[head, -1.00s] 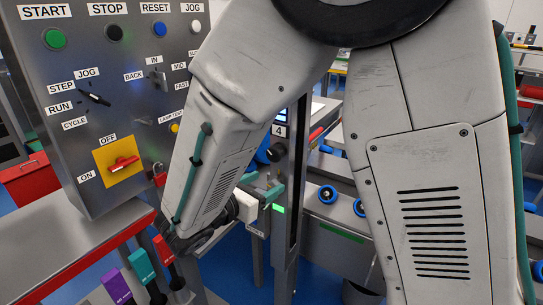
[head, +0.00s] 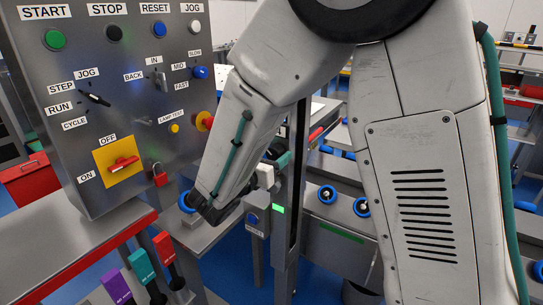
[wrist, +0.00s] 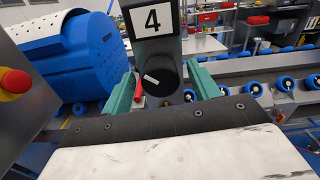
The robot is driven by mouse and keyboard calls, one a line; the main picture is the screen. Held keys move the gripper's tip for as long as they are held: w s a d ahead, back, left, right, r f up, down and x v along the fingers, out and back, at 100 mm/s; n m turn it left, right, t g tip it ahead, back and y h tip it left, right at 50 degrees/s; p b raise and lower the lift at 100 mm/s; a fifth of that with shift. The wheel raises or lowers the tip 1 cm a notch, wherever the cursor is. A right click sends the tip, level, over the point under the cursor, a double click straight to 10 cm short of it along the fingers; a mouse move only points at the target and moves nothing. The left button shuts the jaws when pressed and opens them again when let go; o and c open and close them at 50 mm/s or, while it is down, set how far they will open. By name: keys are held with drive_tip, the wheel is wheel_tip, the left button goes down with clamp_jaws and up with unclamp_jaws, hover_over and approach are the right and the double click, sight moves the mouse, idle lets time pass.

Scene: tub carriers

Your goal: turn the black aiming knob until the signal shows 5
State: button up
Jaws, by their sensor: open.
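The black aiming knob (wrist: 157,78) faces me on a dark post in the wrist view, with a short white mark tilted across it. A white plate with a black 4 (wrist: 152,18) is above it on the same post. My gripper (wrist: 161,84) is open, with one teal finger to the left of the knob and one to the right. I cannot tell whether the fingertips reach its depth; a gap shows on both sides. In the head view my gripper (head: 281,160) is by the post, and my arm hides the knob and the plate.
A grey control panel (head: 130,60) with buttons and switches stands at the left. A red emergency button (wrist: 14,82) is at the wrist view's left edge. A blue drum (wrist: 75,60) lies behind left. A conveyor with blue rollers (wrist: 255,88) runs to the right.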

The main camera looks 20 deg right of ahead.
drive_tip(key=c, duration=1)
drive_tip(key=shift+o, duration=0.2)
drive_tip(key=n, duration=0.4)
drive_tip(key=shift+n, duration=0.4)
drive_tip(key=o, duration=1)
drive_tip(key=shift+c, duration=0.2)
drive_tip(key=shift+a, duration=0.1)
drive_tip(key=v, duration=0.7)
drive_tip(key=shift+s+a, duration=0.2)
drive_tip(key=shift+a, duration=0.1)
